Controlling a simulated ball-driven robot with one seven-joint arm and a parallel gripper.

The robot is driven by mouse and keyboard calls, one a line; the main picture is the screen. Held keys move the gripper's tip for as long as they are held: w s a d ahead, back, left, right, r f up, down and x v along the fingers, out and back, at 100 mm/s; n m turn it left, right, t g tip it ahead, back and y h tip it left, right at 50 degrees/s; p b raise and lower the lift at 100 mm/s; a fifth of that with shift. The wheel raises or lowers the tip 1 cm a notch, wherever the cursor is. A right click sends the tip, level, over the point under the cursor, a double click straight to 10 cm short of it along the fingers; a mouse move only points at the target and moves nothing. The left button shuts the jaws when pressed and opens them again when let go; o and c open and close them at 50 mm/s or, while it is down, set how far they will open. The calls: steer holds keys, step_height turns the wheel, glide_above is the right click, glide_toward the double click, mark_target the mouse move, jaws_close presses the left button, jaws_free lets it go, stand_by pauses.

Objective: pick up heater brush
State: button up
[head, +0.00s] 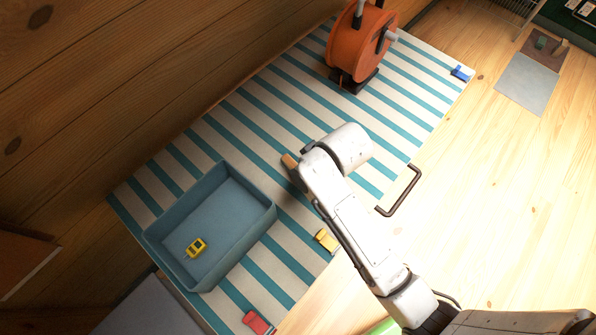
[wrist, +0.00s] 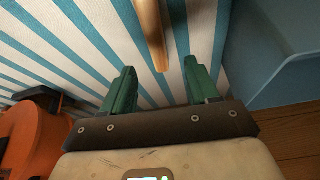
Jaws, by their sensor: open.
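A brown wooden piece, which looks like the handle of the heater brush (wrist: 152,32), lies on the striped cloth in the wrist view. It runs from the top edge down to just ahead of the gap between my fingers, and the rest of it is cut off. A small brown end, likely the same piece (head: 289,160), shows beside my arm's end in the head view. My gripper (wrist: 160,68) is open, with its two green fingers apart and nothing between them. In the head view my arm hides the gripper.
A blue bin (head: 263,222) holding a yellow toy (head: 195,248) stands left of my arm. An orange reel (head: 358,45) stands at the back. A yellow car (head: 327,241), a red car (head: 257,322) and a blue car (head: 462,73) lie along the striped surface's edge.

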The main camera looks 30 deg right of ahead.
mark_target(288, 163)
steer(key=x, duration=0.4)
steer(key=shift+f, duration=0.1)
steer(key=shift+d+x, duration=0.1)
steer(key=shift+x, duration=1.25)
steer(key=shift+d+x, duration=0.15)
steer(key=shift+x, duration=1.25)
steer(key=shift+c, duration=0.4)
steer(key=c, duration=1)
